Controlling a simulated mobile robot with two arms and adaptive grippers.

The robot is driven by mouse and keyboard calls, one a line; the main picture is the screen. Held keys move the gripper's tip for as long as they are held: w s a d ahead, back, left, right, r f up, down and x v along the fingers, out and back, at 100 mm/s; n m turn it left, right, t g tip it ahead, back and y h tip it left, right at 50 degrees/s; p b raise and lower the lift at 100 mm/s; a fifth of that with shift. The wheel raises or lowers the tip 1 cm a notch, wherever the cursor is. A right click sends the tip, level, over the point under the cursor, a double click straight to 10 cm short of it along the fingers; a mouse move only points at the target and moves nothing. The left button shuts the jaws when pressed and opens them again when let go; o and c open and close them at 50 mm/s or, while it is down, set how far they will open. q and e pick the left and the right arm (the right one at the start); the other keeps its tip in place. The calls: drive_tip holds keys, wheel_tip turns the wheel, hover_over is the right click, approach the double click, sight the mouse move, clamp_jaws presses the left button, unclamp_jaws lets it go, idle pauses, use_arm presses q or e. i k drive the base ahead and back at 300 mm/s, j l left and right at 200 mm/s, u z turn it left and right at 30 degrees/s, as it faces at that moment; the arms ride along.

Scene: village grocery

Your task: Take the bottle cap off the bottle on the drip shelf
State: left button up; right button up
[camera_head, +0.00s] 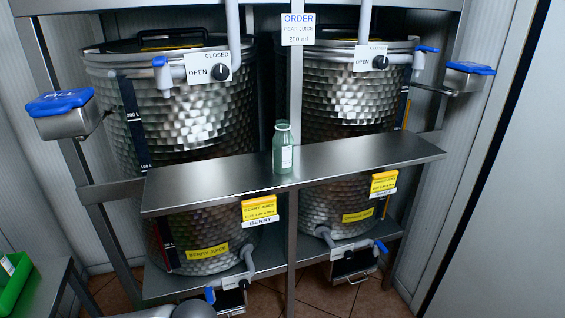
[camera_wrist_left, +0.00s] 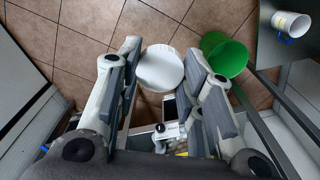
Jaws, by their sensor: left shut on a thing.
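The green bottle (camera_head: 283,155) stands upright on the steel drip shelf (camera_head: 220,178), near its middle, with a white label on its front. Its neck shows no white cap. My left gripper (camera_wrist_left: 160,75) is shut on a round white cap (camera_wrist_left: 159,68), held between its two fingertips in the left wrist view. In the head view only a grey part of my left arm shows at the bottom edge, and the fingers are out of frame. My right gripper is in neither view.
Two steel tanks (camera_head: 175,105) (camera_head: 350,100) stand behind the shelf, with taps and open/closed signs. Metal boxes with blue lids (camera_head: 60,101) (camera_head: 470,68) are at both sides. A green crate (camera_head: 14,285) is at lower left. The wrist view shows a green bucket (camera_wrist_left: 226,57) on the tiles.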

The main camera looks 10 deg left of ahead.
sight(282, 140)
drive_tip(key=i+l+u, duration=0.2)
drive_tip(key=l+u, duration=0.25)
drive_tip(key=i+l+u, duration=0.15)
drive_tip(key=l+u, duration=0.2)
drive_tip(key=u, duration=0.15)
drive_tip(key=l+u, duration=0.45)
